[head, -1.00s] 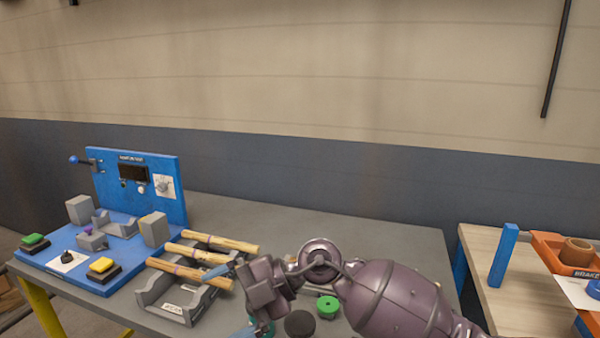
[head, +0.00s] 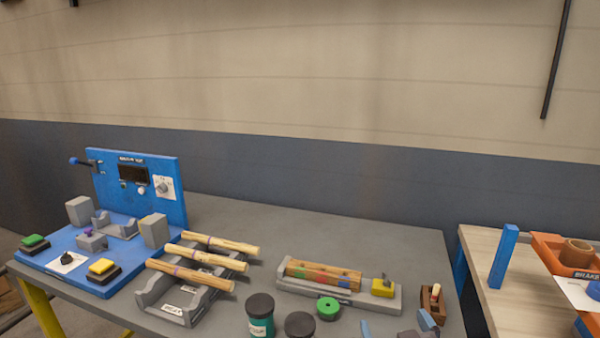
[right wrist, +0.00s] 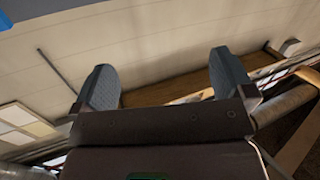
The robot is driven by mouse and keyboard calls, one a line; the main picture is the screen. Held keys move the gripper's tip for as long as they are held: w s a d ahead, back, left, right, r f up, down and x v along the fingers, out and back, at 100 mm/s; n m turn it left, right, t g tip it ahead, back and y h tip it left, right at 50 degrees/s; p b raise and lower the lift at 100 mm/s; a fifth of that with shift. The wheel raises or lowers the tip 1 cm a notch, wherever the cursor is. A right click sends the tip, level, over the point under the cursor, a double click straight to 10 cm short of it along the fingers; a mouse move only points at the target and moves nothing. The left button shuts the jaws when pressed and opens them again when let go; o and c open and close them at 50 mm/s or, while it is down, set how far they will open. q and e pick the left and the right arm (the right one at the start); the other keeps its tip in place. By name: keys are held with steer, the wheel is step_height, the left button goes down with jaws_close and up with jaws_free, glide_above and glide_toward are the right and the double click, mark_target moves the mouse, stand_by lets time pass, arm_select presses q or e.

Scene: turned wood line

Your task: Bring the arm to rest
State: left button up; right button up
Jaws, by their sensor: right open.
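My right gripper (head: 396,326) shows only at the bottom edge of the head view, in front of the grey table. Its two blue-grey fingertips stand apart, and most of my right arm is out of the picture. In the right wrist view the same gripper (right wrist: 164,80) has its fingers spread wide with nothing between them. Behind them are the pale wall and part of a wooden surface. My left gripper is in neither view.
The grey table (head: 330,232) carries a blue test station (head: 140,185), a rack (head: 178,310) with turned wooden sticks (head: 220,244), dark-lidded jars (head: 260,318), a green disc (head: 328,308) and a grey fixture (head: 340,297) holding a wooden piece. A wooden table (head: 500,300) stands right.

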steer(key=s+d+f+m+g+h, duration=0.2)
steer(key=s+d+f+g+h, duration=0.1)
steer(key=s+d+f+g, duration=0.75)
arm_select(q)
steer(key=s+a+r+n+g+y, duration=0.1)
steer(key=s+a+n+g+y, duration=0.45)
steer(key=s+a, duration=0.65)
arm_select(e)
steer(key=s+f+g+y, duration=0.1)
steer(key=s+f+g, duration=0.1)
steer(key=s, duration=0.6)
steer(key=s+f+g, duration=0.2)
steer(key=s+f, duration=0.1)
steer(key=s, duration=0.5)
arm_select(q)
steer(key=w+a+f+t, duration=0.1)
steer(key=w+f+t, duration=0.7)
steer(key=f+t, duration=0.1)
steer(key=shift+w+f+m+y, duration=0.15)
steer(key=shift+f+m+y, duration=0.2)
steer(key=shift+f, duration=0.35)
arm_select(e)
steer(key=w+f+t, duration=0.7)
steer(key=f+t, duration=0.1)
steer(key=f, duration=0.2)
steer(key=shift+w+d+n+y, duration=0.15)
steer(key=shift+d+n+y, duration=0.1)
steer(key=shift+n+y, duration=0.15)
